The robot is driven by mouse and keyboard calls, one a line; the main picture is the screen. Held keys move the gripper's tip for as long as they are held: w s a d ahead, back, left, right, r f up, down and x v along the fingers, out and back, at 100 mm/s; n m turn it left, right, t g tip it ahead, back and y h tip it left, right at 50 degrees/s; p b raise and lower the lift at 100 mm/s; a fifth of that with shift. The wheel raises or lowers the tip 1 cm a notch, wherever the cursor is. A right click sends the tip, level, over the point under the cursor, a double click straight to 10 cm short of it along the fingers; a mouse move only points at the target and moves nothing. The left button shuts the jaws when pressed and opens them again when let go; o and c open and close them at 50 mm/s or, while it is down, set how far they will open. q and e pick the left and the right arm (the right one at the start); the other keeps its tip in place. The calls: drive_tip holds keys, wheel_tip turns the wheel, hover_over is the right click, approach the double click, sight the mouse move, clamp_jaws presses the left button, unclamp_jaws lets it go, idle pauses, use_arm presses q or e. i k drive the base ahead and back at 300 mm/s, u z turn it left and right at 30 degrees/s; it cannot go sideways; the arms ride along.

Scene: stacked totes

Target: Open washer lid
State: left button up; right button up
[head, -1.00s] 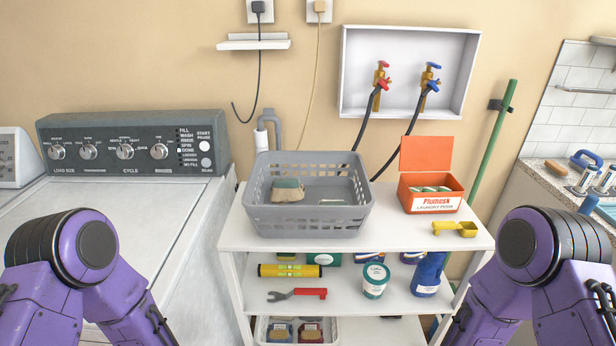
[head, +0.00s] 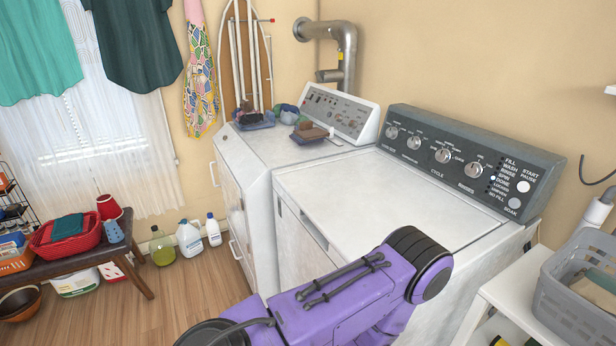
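The washer (head: 290,250) is white with a dark grey control panel (head: 470,155) that has several knobs and a cycle list. Its flat white lid (head: 385,195) on top is shut, with nothing lying on it. A purple arm of mine with a black joint crosses in front of the washer at the lower middle, below and nearer than the lid. Neither gripper shows in the head view, so I cannot see their fingers.
A white dryer (head: 255,165) stands left of the washer with small items on top. A white shelf cart (head: 530,265) with a grey basket (head: 580,290) stands close at right. A bench (head: 130,265) and bottles (head: 189,238) are at left. Wood floor (head: 190,295) lies open between.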

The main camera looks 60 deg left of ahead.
sight(355, 203)
drive_tip(key=u, duration=2.05)
drive_tip(key=k, duration=0.65)
drive_tip(key=u, duration=0.1)
drive_tip(key=i, duration=1.4)
drive_tip(key=z, duration=0.85)
